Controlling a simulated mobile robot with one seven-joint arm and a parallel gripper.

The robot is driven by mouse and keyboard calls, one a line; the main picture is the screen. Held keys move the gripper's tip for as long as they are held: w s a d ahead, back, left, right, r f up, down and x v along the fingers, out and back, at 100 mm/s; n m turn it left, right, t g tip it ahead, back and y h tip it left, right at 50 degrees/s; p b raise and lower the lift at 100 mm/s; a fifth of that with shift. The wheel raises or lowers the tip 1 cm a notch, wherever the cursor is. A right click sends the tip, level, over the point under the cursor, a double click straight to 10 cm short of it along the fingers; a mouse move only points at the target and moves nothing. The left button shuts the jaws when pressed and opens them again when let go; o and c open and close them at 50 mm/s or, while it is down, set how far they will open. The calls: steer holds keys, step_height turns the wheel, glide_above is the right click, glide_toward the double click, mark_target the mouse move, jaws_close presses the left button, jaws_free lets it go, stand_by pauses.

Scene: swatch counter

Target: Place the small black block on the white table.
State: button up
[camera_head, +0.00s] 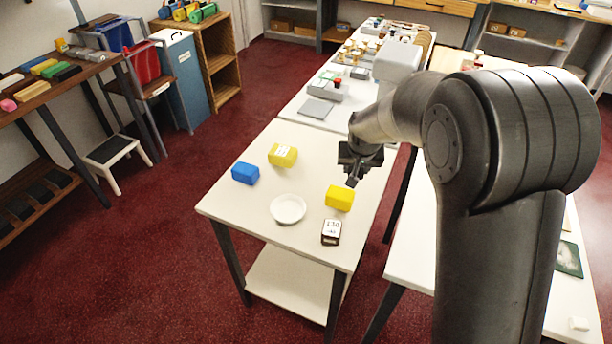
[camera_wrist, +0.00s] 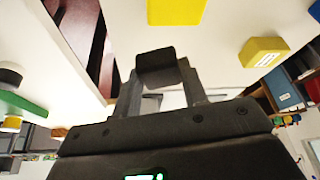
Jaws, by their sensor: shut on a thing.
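My gripper (camera_head: 352,179) hangs above the right part of the white table (camera_head: 315,172). It is shut on the small black block (camera_wrist: 156,68), which shows dark between the two fingers in the wrist view (camera_wrist: 165,90). In the head view the block is hard to tell apart from the dark fingers. The gripper and block appear above the table top, close behind a yellow block (camera_head: 339,198).
On the table stand a labelled yellow block (camera_head: 282,155), a blue block (camera_head: 245,173), a white dish (camera_head: 288,209) and a small labelled box (camera_head: 331,232). A grey pad (camera_head: 316,108) lies farther back. The table's front left is clear.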

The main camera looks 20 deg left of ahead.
glide_above(306, 190)
steer(key=s, duration=0.2)
steer(key=f, duration=0.7)
steer(key=shift+w+d, duration=0.25)
steer(key=shift+f, duration=2)
steer(key=shift+f, duration=0.1)
steer(key=o, duration=1)
steer(key=shift+o, duration=0.2)
